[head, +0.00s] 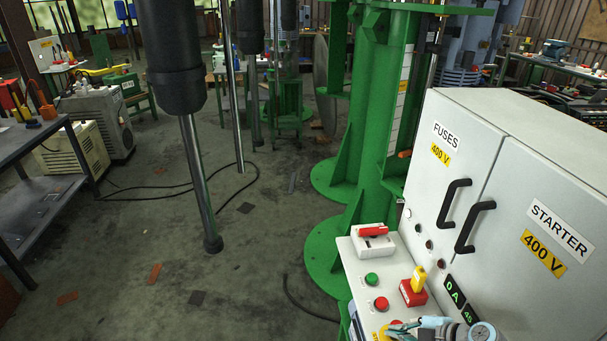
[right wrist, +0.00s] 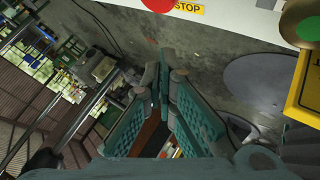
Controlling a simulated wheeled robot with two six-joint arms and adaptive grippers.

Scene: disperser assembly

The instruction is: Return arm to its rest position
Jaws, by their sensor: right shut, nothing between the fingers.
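My right gripper (head: 398,329) is at the bottom edge of the head view, low in front of the control panel (head: 352,262). Part of my right arm runs off the bottom of that view. In the right wrist view the teal fingers of the right gripper (right wrist: 163,75) come together at their tips, shut with nothing between them. My left gripper is not in view.
The panel carries a red switch (head: 374,230), a green button (head: 371,279), a red button (head: 381,303) and a red-and-yellow switch (head: 413,287). A grey cabinet (head: 490,140) with black handles stands behind it. A green column (head: 375,130) stands beyond.

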